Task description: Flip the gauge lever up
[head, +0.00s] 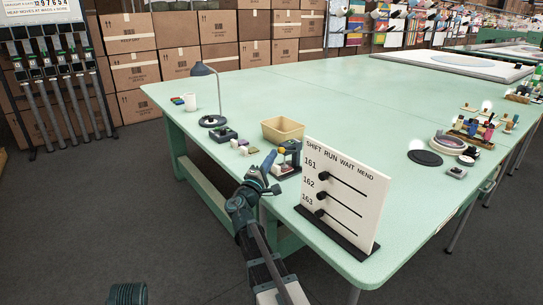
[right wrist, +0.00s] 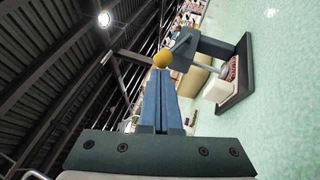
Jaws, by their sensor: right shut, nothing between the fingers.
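The gauge (head: 289,158) stands near the table's left front edge, left of the white board. It is a small blue-grey device on a dark base, with a pale block under its arm. In the right wrist view, the gauge (right wrist: 213,48) is at upper right, and its lever ends in a yellow ball knob (right wrist: 162,58). My right gripper (head: 271,157) is beside the gauge, on its left. Its blue fingers (right wrist: 161,85) are shut and empty, with tips just below the knob in the picture. I cannot tell if they touch it.
A white board with several black knobs (head: 347,190) stands right of the gauge. A tan bin (head: 282,131), a dark device (head: 223,134) and a desk lamp (head: 204,71) are behind and to the left. The table's middle (head: 350,95) is clear.

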